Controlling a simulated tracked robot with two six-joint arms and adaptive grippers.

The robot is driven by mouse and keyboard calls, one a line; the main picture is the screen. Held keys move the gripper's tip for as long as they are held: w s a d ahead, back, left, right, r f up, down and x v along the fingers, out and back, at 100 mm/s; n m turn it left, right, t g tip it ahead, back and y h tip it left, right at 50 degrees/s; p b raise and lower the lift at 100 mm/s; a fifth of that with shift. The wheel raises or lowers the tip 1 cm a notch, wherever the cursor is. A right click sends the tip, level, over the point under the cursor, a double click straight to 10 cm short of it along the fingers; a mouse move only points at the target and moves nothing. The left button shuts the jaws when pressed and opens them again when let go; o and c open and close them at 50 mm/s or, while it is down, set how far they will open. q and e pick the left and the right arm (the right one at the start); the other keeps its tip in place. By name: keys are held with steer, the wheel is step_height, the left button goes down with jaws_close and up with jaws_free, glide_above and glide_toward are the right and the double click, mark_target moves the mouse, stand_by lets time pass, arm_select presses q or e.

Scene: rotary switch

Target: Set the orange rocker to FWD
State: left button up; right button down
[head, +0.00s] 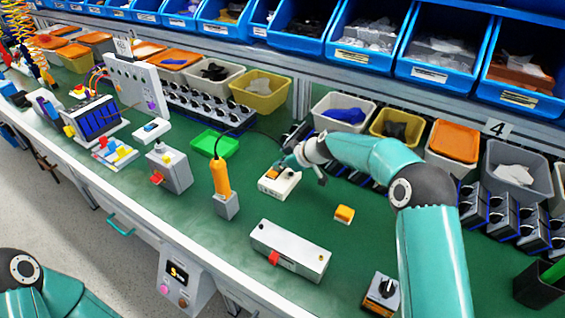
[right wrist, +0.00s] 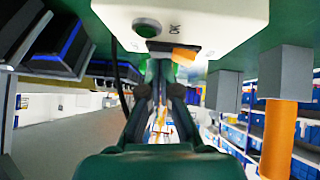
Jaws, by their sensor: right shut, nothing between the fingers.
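A small white box (head: 287,188) with an orange rocker (head: 272,174) stands on the green bench top, left of centre-right in the head view. In the right wrist view the white box (right wrist: 225,18) fills the top, with the orange rocker (right wrist: 184,54) at its edge, a green round button and a dark label. I cannot read FWD or tell which way the rocker is tipped. My right gripper (head: 281,164) is shut and empty, close to the rocker at the box's far side; its fingers (right wrist: 160,80) point at it. Contact is unclear. My left gripper is out of view.
A yellow-orange block (head: 344,214) lies to the right. A long grey box with a red switch (head: 295,252) is in front. A green tray (head: 215,143) lies behind left. Bins line the back.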

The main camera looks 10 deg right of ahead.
steer(key=shift+s+a, duration=0.1)
steer(key=shift+s+a+b, duration=0.3)
steer(key=shift+a+b, duration=0.05)
steer(key=shift+b, duration=0.25)
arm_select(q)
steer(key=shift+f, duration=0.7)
arm_select(e)
steer(key=shift+s+a+r, duration=0.15)
steer(key=shift+s+r, duration=0.05)
steer(key=shift+r, duration=0.1)
